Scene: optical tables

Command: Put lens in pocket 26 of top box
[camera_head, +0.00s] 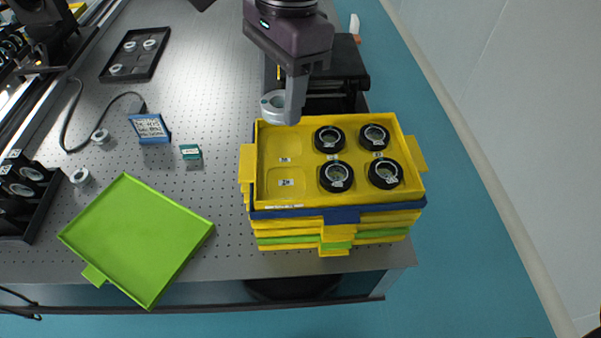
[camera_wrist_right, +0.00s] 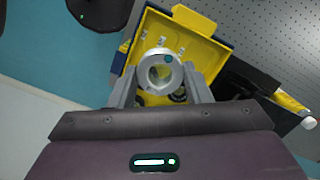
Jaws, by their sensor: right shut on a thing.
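My right gripper (camera_head: 290,98) is shut on a lens (camera_head: 272,104), a silvery ring-shaped mount, and holds it above the far left edge of the top box. In the right wrist view the lens (camera_wrist_right: 160,73) sits between the fingers (camera_wrist_right: 158,90), with the box behind it. The top box (camera_head: 303,165) is a yellow tray on a stack of yellow, blue and green trays. Several black ringed lenses fill its middle and right pockets. The two left pockets (camera_head: 286,182) are empty, with small labels too small to read surely. My left gripper is not in view.
A green tray or lid (camera_head: 137,240) lies at the table's front left. A blue labelled block (camera_head: 150,128) and a small green block (camera_head: 190,152) stand left of the stack. A black tray with lens mounts (camera_head: 135,70) is further back. The table's right edge is close to the stack.

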